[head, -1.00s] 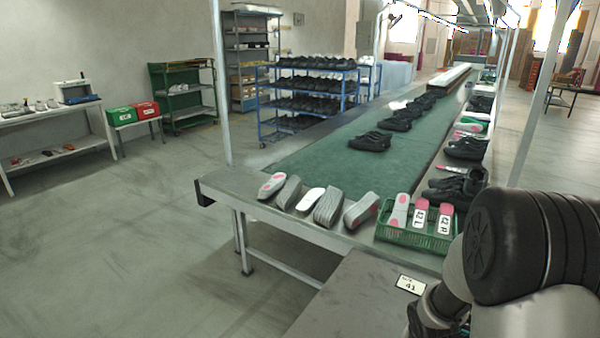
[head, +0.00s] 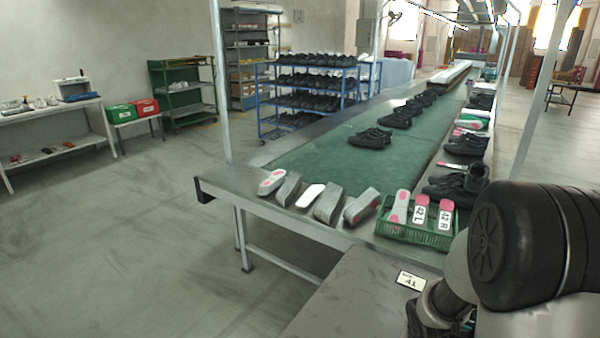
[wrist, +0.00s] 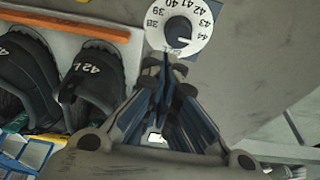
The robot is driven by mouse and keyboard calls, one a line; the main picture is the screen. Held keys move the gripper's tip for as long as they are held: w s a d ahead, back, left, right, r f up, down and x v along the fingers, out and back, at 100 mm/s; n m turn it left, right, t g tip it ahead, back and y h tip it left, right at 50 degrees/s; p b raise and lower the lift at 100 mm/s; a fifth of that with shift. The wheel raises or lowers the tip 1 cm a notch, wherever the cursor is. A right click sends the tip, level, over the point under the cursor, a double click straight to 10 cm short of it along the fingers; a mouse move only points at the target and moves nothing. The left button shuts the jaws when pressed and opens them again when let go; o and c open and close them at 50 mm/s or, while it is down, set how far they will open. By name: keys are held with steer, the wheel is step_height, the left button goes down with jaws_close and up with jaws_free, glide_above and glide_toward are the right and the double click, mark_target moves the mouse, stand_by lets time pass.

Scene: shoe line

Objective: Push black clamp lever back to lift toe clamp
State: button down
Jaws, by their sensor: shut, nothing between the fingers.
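My gripper (wrist: 167,64) is in the wrist view with its fingers together and nothing between them. Its tips are just below a white dial (wrist: 205,25) with size numbers from about 38 to 44 and a black pointer knob. I cannot tell whether the tips touch the dial. I cannot pick out the black clamp lever or the toe clamp in either view. In the head view my arm covers the lower right, and the gripper's fingers are not visible there.
Black shoes (wrist: 88,80) sit in a white tray with an orange strip (wrist: 70,25), left of my gripper. The green conveyor (head: 310,160) carries shoes. A green basket (head: 405,232) of insoles stands near the bench (head: 360,295) with a "41" card (head: 411,281).

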step_height(320, 180, up, 9)
steer(key=p, duration=0.6)
steer(key=shift+f+p, duration=0.2)
steer(key=shift+p, duration=0.2)
steer(key=s+a+r+n+t, duration=0.1)
steer(key=s+a+r, duration=0.15)
steer(key=r, duration=0.55)
steer(key=s+a+r+n, duration=0.2)
steer(key=s+r, duration=0.1)
steer(key=r, duration=0.4)
steer(key=s+a+r+n, duration=0.2)
steer(key=s+a+r, duration=0.1)
steer(key=s, duration=0.4)
steer(key=s+a+r+n+t+y, duration=0.1)
steer(key=s+a+r, duration=0.3)
steer(key=s+r, duration=0.1)
steer(key=shift+s+a+r+n+y, duration=0.3)
steer(key=shift+s+n, duration=0.1)
steer(key=shift+s, duration=0.5)
steer(key=shift+d+f, duration=0.1)
